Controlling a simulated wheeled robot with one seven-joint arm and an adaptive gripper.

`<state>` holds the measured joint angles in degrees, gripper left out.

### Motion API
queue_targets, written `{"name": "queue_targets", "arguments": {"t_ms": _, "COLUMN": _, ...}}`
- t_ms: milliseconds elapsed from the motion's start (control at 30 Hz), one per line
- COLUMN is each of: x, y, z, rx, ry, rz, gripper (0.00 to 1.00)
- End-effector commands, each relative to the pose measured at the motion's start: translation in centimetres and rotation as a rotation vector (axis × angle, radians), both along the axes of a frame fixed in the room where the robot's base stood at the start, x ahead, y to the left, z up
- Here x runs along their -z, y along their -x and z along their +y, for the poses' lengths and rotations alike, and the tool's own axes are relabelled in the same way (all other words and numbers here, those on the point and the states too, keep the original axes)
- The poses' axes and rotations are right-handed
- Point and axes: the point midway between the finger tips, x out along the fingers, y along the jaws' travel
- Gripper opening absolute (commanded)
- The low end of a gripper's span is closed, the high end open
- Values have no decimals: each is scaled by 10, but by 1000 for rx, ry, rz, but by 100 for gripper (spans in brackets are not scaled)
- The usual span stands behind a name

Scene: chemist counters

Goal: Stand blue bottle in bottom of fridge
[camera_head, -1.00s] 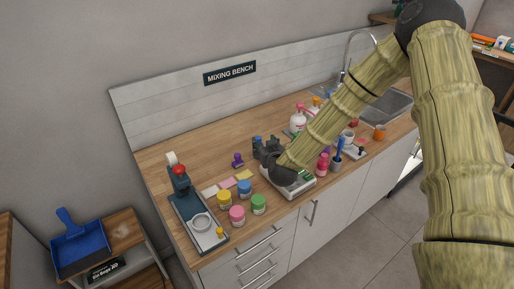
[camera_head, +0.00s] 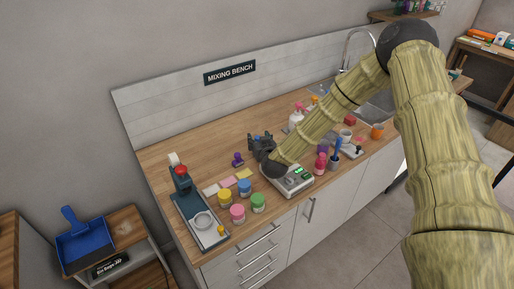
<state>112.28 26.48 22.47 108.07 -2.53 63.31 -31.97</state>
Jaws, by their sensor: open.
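My gripper (camera_head: 261,146) is open, over the back middle of the wooden counter, reached from the right by my arm. A small blue jar (camera_head: 244,187) stands at the front of the counter, left of and nearer than the gripper. No fridge shows in this view.
A white scale-like device (camera_head: 291,182) sits just below my gripper. Yellow, pink and green jars (camera_head: 258,203) stand near the front edge. A dark press-like stand (camera_head: 196,215) is at left. Pink and white bottles (camera_head: 296,118) and a sink (camera_head: 378,103) lie to the right.

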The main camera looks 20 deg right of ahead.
Motion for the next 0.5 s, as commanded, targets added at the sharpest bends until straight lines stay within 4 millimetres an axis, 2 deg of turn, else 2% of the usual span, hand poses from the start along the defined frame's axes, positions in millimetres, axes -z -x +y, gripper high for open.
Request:
{"name": "queue_targets", "arguments": {"t_ms": 67, "x": 0, "y": 0, "z": 0, "rx": 0, "ry": 0, "rz": 0, "gripper": 52}}
{"name": "queue_targets", "arguments": {"t_ms": 100, "x": 0, "y": 0, "z": 0, "rx": 0, "ry": 0, "rz": 0, "gripper": 48}}
{"name": "queue_targets", "arguments": {"t_ms": 367, "x": 0, "y": 0, "z": 0, "rx": 0, "ry": 0, "rz": 0, "gripper": 1}}
{"name": "queue_targets", "arguments": {"t_ms": 500, "x": 1, "y": 1, "z": 0, "rx": 0, "ry": 0, "rz": 2, "gripper": 0}}
